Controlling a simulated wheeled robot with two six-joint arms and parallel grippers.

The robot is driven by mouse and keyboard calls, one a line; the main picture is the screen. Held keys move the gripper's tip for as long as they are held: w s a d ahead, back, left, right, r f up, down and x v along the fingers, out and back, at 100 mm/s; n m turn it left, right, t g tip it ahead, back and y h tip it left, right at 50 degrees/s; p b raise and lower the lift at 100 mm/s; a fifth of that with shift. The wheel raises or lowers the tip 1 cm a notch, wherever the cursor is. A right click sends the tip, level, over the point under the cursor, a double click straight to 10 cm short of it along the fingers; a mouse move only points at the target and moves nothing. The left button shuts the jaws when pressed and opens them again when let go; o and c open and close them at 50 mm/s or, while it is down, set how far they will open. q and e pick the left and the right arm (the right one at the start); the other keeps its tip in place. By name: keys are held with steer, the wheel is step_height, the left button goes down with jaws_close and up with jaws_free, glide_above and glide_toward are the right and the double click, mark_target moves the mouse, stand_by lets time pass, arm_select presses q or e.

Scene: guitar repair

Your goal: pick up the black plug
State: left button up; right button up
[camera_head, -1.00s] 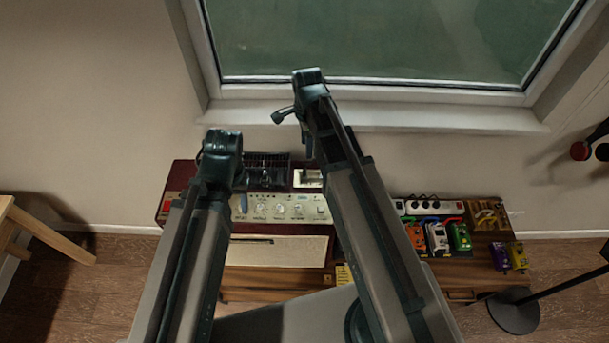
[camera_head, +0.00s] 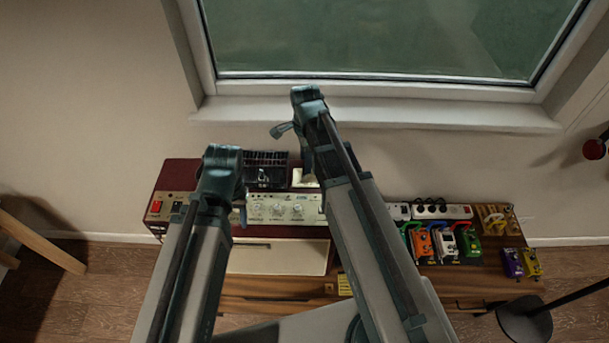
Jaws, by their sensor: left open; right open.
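Small dark round shapes on the white power strip (camera_head: 441,212) may be black plugs (camera_head: 430,204), but they are too small to tell apart from sockets. My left gripper (camera_head: 238,205) is at the end of the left arm, over the amplifier; its fingers are mostly hidden and I see nothing held. My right gripper (camera_head: 294,145) is at the far end of the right arm, fingers apart and empty, in front of the amplifier's right half. Both grippers are well left of the power strip.
A dark red amplifier (camera_head: 285,208) with a cream panel sits on a wooden cabinet (camera_head: 285,290). Orange (camera_head: 421,243), white (camera_head: 445,241), green (camera_head: 467,242), purple (camera_head: 512,263) and yellow (camera_head: 531,262) pedals sit at the right. A window sill (camera_head: 400,113) runs behind. A black stand base (camera_head: 525,318) is front right.

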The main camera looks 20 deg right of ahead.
mark_target(304, 173)
step_height(304, 173, down, 4)
steer(key=b, duration=0.3)
steer(key=shift+s+a, duration=0.1)
steer(key=shift+a, duration=0.05)
jaws_close()
